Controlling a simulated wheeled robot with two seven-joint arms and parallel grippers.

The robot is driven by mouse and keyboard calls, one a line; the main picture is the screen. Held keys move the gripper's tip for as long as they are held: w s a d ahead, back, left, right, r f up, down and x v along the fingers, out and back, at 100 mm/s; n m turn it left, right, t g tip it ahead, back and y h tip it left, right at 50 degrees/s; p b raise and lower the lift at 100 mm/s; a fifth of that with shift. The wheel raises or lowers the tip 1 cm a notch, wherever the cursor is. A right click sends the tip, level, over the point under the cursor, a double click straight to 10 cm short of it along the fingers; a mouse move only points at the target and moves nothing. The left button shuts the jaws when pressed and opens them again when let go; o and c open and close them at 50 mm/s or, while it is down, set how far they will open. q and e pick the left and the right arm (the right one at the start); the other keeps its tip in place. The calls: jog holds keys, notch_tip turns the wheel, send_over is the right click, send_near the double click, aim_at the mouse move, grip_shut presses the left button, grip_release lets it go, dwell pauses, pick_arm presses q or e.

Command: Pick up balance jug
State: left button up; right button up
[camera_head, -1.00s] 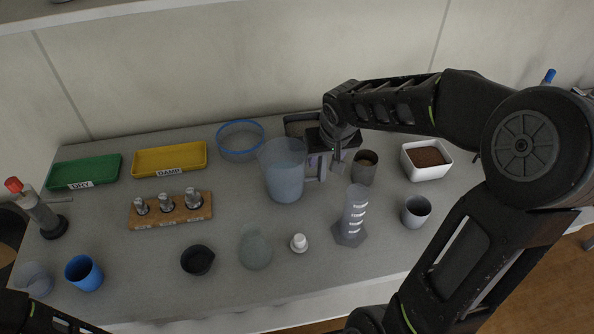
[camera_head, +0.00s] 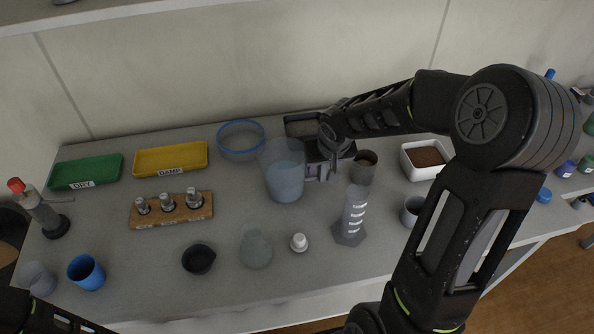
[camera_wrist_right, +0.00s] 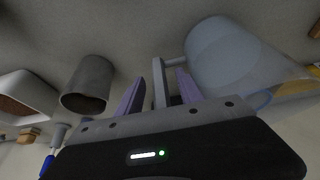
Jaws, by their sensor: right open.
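The balance jug, a translucent blue-grey jug (camera_head: 284,172), stands upright on the bench in the head view. It also shows in the right wrist view (camera_wrist_right: 225,58). Its handle (camera_wrist_right: 158,80) is on the side facing my right gripper. My right gripper (camera_head: 322,172) is open at the handle. In the right wrist view, the two purple fingers (camera_wrist_right: 160,92) stand on either side of the handle bar, with the handle between them. I cannot tell whether a finger touches it. Only a dark part of my left arm shows at the lower left; its gripper is not visible.
A grey-brown cup (camera_head: 363,167) stands close to the right gripper, with a white soil tub (camera_head: 424,172) beyond it. A measuring cylinder (camera_head: 352,215) stands in front. A blue-rimmed sieve (camera_head: 241,153) and a weight block (camera_head: 172,222) lie left.

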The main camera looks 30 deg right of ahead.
jog(key=shift+c, duration=0.2)
grip_shut()
dwell(1.1)
